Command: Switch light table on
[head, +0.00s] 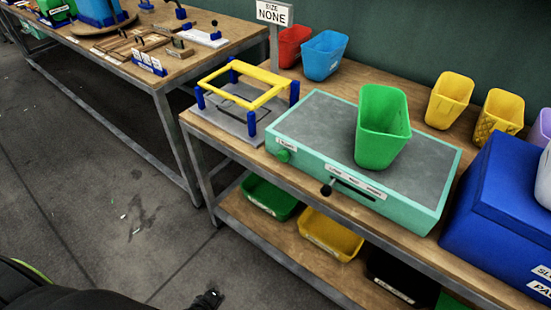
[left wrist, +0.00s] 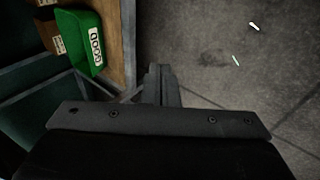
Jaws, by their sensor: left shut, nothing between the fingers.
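The light table (head: 300,118) is a flat teal-framed box with a dark grey, unlit-looking top, on the bench. A round green knob (head: 283,156) sits at the left of its front face. A black ball lever (head: 327,190) stands at a slot further right on that face. A green bin (head: 383,127) stands on the top and hides part of it. My left gripper (head: 208,299) shows small and dark at the bottom, low over the floor and apart from the bench. In the left wrist view its fingers (left wrist: 160,82) are together and empty. My right gripper is out of view.
A yellow-topped frame on blue posts (head: 245,93) stands left of the light table. A blue box (head: 495,220) stands at its right. A lower shelf holds a green bin (head: 268,198) and a yellow bin (head: 330,235). The floor (head: 120,225) in front is open.

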